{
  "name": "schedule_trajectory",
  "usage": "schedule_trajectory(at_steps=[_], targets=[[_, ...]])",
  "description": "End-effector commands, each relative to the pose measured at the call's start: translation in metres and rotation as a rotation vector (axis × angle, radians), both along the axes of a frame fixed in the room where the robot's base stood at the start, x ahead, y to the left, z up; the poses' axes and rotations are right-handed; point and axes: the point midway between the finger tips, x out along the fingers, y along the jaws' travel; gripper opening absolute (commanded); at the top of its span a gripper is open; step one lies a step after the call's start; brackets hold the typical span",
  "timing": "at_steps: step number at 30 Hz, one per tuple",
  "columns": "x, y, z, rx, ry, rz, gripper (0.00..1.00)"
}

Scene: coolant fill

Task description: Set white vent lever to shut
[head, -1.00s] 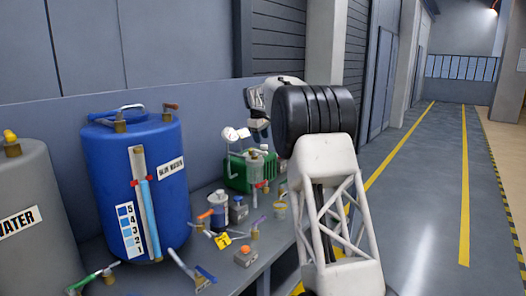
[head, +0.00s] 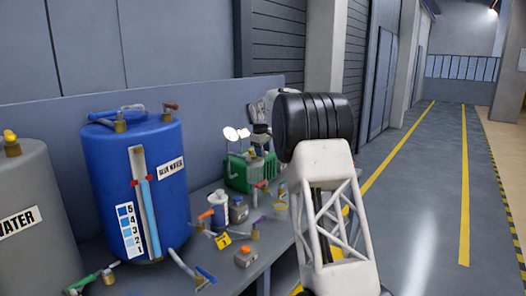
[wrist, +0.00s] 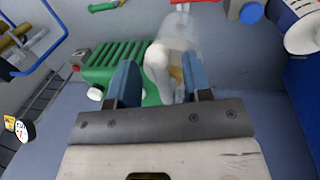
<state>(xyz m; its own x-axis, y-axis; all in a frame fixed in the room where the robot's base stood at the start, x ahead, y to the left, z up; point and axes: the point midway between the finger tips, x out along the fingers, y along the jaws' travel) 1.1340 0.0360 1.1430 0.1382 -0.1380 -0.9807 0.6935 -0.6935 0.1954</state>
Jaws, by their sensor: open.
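A white, rounded lever-like part (wrist: 158,72) shows between my fingers in the wrist view; I take it to be the vent lever, but its exact setting cannot be told. It stands beside a green ribbed unit (wrist: 118,60) and in front of a pale translucent cylinder (wrist: 183,32). My gripper (wrist: 160,85) is open, with its two blue fingers on either side of the white part; contact is not clear. In the head view the green unit (head: 238,172) sits on the bench, and my gripper (head: 260,138) is above its right end, partly hidden by my arm.
Two white round heads (head: 231,133) stand above the green unit. A blue drum (head: 110,195) and a grey tank (head: 35,235) stand at left. Small bottles and valves (head: 219,212) crowd the bench in front. A wall rises behind; the floor aisle (head: 420,210) at right is clear.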

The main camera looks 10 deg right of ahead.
Motion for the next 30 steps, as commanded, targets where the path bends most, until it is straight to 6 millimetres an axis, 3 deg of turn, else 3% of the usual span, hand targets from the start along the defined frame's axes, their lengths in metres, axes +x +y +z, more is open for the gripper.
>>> schedule_trajectory(at_steps=[1,9,23,30], targets=[[0.0,0.0,0.0,0.0,0.0,0.0,0.42],[0.0,0.0,0.0001,0.0,0.0,0.0,0.01],[0.0007,-0.0009,0.0005,0.0,0.0,0.025,0.0],[0.0043,-0.0043,-0.0005,0.001,0.002,0.118,0.0]])
